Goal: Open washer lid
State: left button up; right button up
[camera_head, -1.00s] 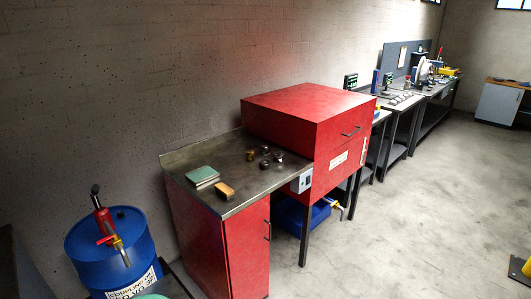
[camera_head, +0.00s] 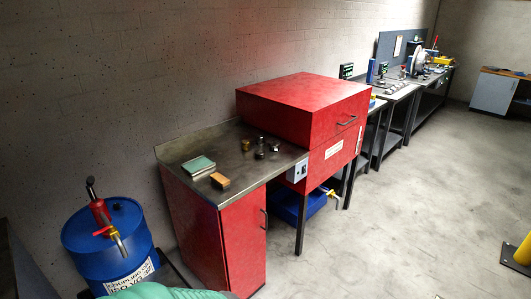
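The red parts washer (camera_head: 335,155) stands against the wall in the middle of the head view. Its red box-shaped lid (camera_head: 303,97) is down and closed on top. A dark bar handle (camera_head: 347,120) is on the lid's front face. Neither of my grippers shows in the view. A green rounded shape at the bottom edge is too cut off to identify.
A steel worktop (camera_head: 205,152) left of the washer holds a green pad (camera_head: 198,166), a brown block (camera_head: 220,181) and several small metal parts. A blue drum (camera_head: 108,245) with a hand pump stands at lower left. The floor (camera_head: 400,215) in front is clear.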

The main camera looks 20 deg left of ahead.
aim_at(305, 110)
jog(key=i+l+u, duration=0.25)
jog(key=i, duration=0.6)
jog(key=i+l+u, duration=0.3)
jog(key=i, duration=0.6)
jog(key=i+l+u, duration=0.25)
jog(key=i+l, duration=0.3)
jog(key=i, duration=0.25)
jog(key=i+l+u, duration=0.25)
jog(key=i+l, duration=0.4)
jog(key=i, duration=0.1)
